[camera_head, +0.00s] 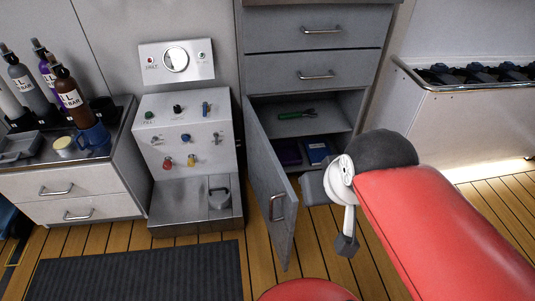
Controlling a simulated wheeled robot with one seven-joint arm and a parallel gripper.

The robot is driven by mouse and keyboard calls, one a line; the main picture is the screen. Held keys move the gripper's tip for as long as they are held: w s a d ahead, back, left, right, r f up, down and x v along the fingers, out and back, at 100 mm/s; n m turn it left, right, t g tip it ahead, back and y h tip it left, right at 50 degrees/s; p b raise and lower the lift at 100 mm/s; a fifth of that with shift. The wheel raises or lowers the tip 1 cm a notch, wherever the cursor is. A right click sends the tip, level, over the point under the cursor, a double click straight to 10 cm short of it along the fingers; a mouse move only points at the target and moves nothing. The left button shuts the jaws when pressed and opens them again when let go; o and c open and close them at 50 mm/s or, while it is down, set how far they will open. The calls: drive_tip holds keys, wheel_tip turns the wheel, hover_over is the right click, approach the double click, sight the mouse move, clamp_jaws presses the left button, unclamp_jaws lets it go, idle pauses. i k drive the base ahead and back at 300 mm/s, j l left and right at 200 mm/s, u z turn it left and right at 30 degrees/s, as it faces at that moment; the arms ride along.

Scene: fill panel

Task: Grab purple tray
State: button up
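A dark purple tray (290,153) lies inside the open lower cabinet, on its lower level, left of a blue item. It is in shadow, and the open door's edge hides part of its left side. The grey cabinet door (268,182) stands swung out toward me. My gripper (330,216) is in front of the cabinet, to the right of the door and nearer to me than the tray. Its two grey finger ends are apart, with nothing seen between them.
A blue item (318,150) lies just right of the tray. A green-handled tool (296,115) lies on the shelf above. A grey control machine (188,137) stands left of the cabinet. A stove-like counter (470,120) is at right. Wooden floor is clear between door and dark mat (140,275).

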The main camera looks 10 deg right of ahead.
sight(289, 153)
drive_tip(key=k+l, duration=0.1)
drive_tip(key=l, duration=0.25)
drive_tip(key=i+l+u, duration=0.1)
drive_tip(key=l, duration=0.3)
drive_tip(key=i+l+u, duration=0.1)
drive_tip(key=l, duration=0.25)
drive_tip(key=i+l+u, duration=0.1)
drive_tip(key=i+l, duration=0.15)
drive_tip(key=l, duration=0.2)
drive_tip(key=i+l+u, duration=0.1)
drive_tip(key=l, duration=0.3)
drive_tip(key=i+l+u, duration=0.1)
drive_tip(key=l, duration=0.3)
drive_tip(key=i+l+u, duration=0.15)
drive_tip(key=i+l, duration=0.5)
